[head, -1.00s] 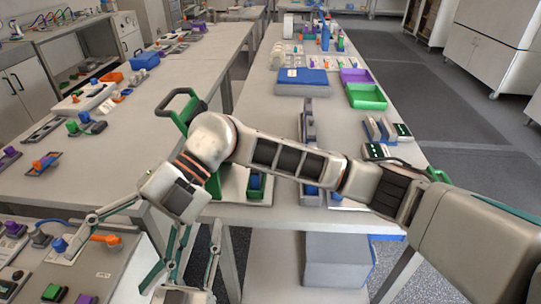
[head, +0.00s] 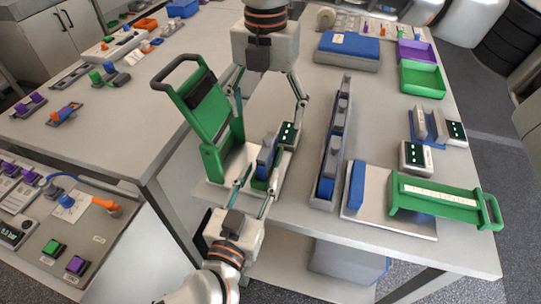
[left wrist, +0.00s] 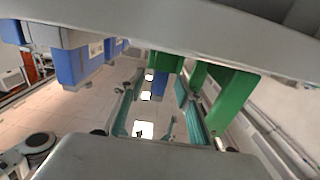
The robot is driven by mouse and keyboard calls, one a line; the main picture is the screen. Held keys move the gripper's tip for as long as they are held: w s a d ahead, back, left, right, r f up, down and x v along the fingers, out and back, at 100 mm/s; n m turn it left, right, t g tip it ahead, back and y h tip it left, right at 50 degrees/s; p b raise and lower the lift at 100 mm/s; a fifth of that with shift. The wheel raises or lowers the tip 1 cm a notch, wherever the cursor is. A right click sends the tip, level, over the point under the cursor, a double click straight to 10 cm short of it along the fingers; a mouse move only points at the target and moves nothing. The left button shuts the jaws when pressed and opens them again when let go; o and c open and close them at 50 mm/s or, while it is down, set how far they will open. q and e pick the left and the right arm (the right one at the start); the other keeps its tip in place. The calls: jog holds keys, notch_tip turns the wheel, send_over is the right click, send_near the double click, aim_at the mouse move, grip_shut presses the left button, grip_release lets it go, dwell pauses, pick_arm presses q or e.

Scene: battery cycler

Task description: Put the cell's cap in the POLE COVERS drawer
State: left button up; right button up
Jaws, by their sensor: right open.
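A blue cell (head: 262,172) with a grey upper part stands upright in the green fixture (head: 211,160), whose lid is raised. I cannot make out a separate cap on it. My left gripper (head: 258,178) comes up from below, with its fingers on either side of the cell; I cannot tell whether they touch it. In the left wrist view these fingers (left wrist: 158,88) are apart, with blue and green parts beyond them. My right gripper (head: 270,112) points down above and behind the cell, open and empty. No drawer marked POLE COVERS can be read.
A small display box (head: 288,135) stands beside the cell. A long grey rack (head: 337,140) and a second fixture with a lowered green lid (head: 435,198) are to the right. A green tray (head: 422,77) and a purple tray (head: 417,52) lie farther back. The left bench (head: 135,100) holds small parts.

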aim_at(268, 137)
pick_arm(q)
jog(key=shift+x, duration=3.2)
grip_shut()
pick_arm(e)
jog(key=shift+r, duration=0.2)
jog(key=c, duration=0.7)
notch_tip(268, 137, up, 4)
jog(key=shift+w+f, duration=0.15)
jog(key=shift+f, duration=0.1)
jog(key=c, duration=0.5)
notch_tip(268, 137, down, 12)
jog(key=shift+r, duration=0.1)
jog(key=shift+c, duration=0.2)
grip_shut()
jog(key=shift+r, duration=0.25)
